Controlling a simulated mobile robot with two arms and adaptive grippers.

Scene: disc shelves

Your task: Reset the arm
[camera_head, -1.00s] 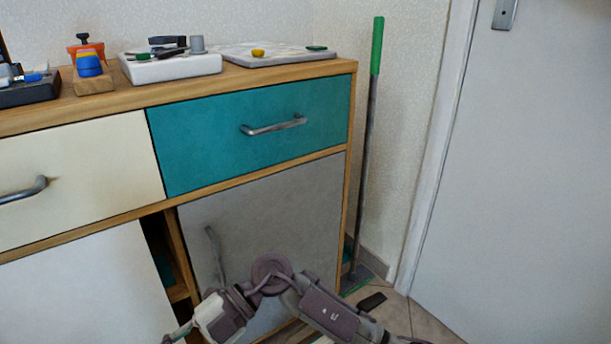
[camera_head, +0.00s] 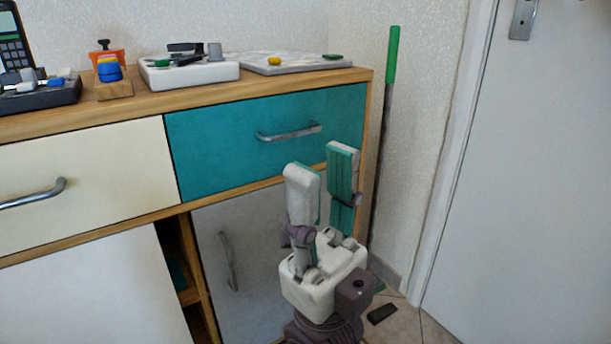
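My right gripper (camera_head: 322,170) stands upright at the lower right of the middle, in front of the cabinet. Its two fingers point up and are spread apart, with nothing between them. Its fingertips overlap the lower part of the teal drawer (camera_head: 220,152) in the picture, and its body covers part of the grey door (camera_head: 225,290). My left gripper is not in view.
The wooden cabinet top (camera_head: 200,92) bears a white tray (camera_head: 190,74), a grey board (camera_head: 290,62), a wooden stand with blue and orange pieces (camera_head: 113,90) and a black tray (camera_head: 40,95). A green-handled pole (camera_head: 392,60) leans beside the cabinet. A white door (camera_head: 540,180) is at right.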

